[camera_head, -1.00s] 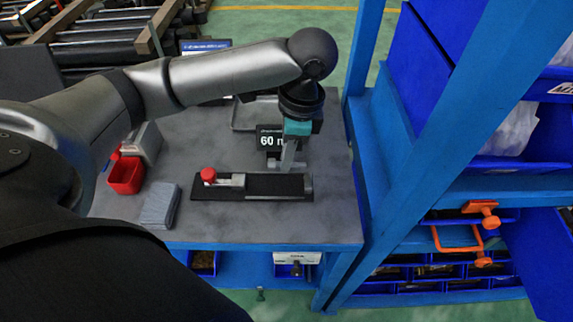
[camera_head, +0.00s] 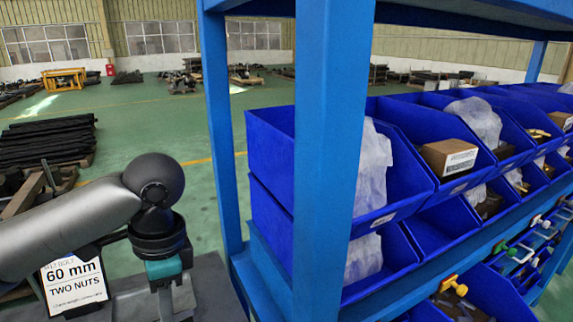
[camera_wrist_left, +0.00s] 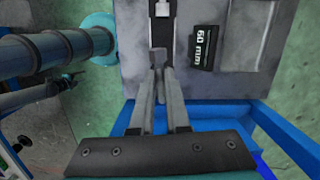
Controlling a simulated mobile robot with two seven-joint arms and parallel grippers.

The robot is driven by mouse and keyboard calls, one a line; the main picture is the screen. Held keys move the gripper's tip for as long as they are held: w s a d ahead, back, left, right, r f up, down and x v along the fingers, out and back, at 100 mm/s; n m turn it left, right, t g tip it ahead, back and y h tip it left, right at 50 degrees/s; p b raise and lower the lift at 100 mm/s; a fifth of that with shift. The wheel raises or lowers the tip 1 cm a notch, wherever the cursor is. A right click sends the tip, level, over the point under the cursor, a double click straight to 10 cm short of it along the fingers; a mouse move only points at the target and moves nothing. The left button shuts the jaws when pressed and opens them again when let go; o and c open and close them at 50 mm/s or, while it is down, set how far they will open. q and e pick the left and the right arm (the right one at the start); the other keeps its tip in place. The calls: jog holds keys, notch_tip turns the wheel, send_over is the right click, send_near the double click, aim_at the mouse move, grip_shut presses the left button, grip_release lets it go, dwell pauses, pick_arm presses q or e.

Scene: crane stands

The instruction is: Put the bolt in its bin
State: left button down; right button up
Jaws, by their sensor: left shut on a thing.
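My left gripper (camera_head: 172,303) hangs over the grey workbench at the lower left of the head view, its tips cut off by the frame edge. In the left wrist view the two long grey fingers (camera_wrist_left: 159,78) come together on a thin piece, taken to be the bolt, which is too small and hidden to make out clearly. A sign (camera_head: 75,283) reading "60 mm, two nuts" stands left of the gripper; it also shows in the wrist view (camera_wrist_left: 204,47). Open-fronted blue bins (camera_head: 410,232) fill the rack on the right. My right gripper is out of view.
A thick blue rack post (camera_head: 328,150) stands between my left arm and the bins. Several bins hold plastic bags (camera_head: 372,165) or a cardboard box (camera_head: 449,157). Lower bins hold parts with coloured handles (camera_head: 453,284). Green floor (camera_head: 150,110) lies open behind the bench.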

pick_arm(q)
jog(key=s+d+f+n+h+b, duration=0.1)
jog(key=d+f+n+b, duration=0.4)
jog(key=n, duration=0.5)
jog(key=shift+f+n+g+b, duration=0.3)
jog(key=shift+f+g+b, duration=0.1)
jog(key=shift+f, duration=0.45)
jog(key=shift+r, duration=0.1)
jog(key=a+r+m+p, duration=0.1)
jog(key=r+m+p, duration=0.1)
jog(key=m, duration=0.1)
jog(key=a+r+m+p, duration=0.2)
jog(key=m, duration=0.1)
jog(key=w+a+r+m+y+p, duration=0.1)
jog(key=r+m+p, duration=0.1)
jog(key=m, duration=0.1)
jog(key=shift+a+t, duration=0.2)
jog(key=shift+t, duration=0.2)
jog(key=shift+a+r+m+p, duration=0.2)
jog(key=shift+a+r+m, duration=0.05)
jog(key=shift+m, duration=0.4)
jog(key=shift+a+r+m+p, duration=0.15)
jog(key=shift+a+r+m, duration=0.1)
jog(key=shift+m, duration=0.4)
jog(key=shift+f, duration=0.1)
